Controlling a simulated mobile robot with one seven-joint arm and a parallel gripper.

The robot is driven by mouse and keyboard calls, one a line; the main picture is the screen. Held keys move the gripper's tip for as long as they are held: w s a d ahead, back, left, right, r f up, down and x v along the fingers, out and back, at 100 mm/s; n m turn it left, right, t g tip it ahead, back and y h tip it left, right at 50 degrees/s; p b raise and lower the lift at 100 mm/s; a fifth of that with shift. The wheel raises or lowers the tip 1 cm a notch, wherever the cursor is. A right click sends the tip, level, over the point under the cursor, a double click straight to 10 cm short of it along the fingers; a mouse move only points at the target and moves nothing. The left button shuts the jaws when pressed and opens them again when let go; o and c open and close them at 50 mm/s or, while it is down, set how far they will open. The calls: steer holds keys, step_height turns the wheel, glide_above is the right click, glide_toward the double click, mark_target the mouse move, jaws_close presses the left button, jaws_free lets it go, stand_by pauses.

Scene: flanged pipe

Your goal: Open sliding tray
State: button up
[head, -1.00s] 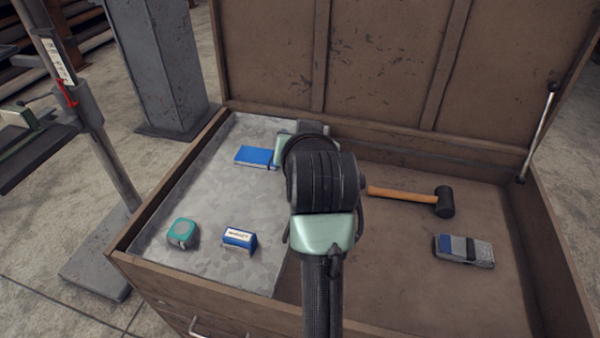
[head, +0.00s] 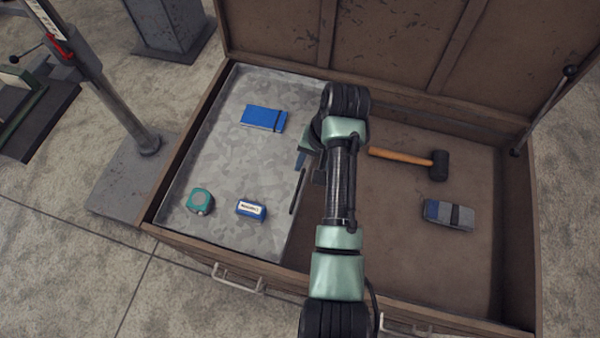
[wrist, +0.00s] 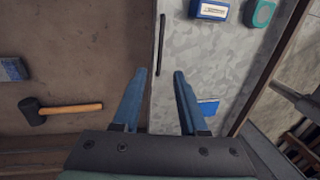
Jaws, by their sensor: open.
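The sliding tray (head: 226,160) is a flat, mottled grey metal sheet across the left part of the open brown chest. A thin black bar handle (head: 297,191) stands near its right edge; in the wrist view the handle (wrist: 162,45) runs lengthwise. My gripper (wrist: 160,71) is open and empty, with two blue fingers. In the wrist view, the handle's near end appears between the fingertips, one finger over the chest floor side and one over the tray. In the head view, my gripper (head: 301,160) is partly hidden by my arm; contact with the handle cannot be told.
On the tray are a blue notebook (head: 263,117), a teal tape measure (head: 200,201) and a blue-and-white box (head: 251,209). On the chest floor at right are a mallet (head: 405,157) and a grey-blue block (head: 449,214). The raised lid (head: 400,50) stands behind.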

mark_target(298, 187)
steer(key=f, duration=0.3)
steer(key=a+f, duration=0.1)
steer(key=f, duration=0.3)
steer(key=w+a+f+b, duration=0.1)
steer(key=f, duration=0.3)
steer(key=shift+c, duration=0.3)
jaws_close()
stand_by(0.9)
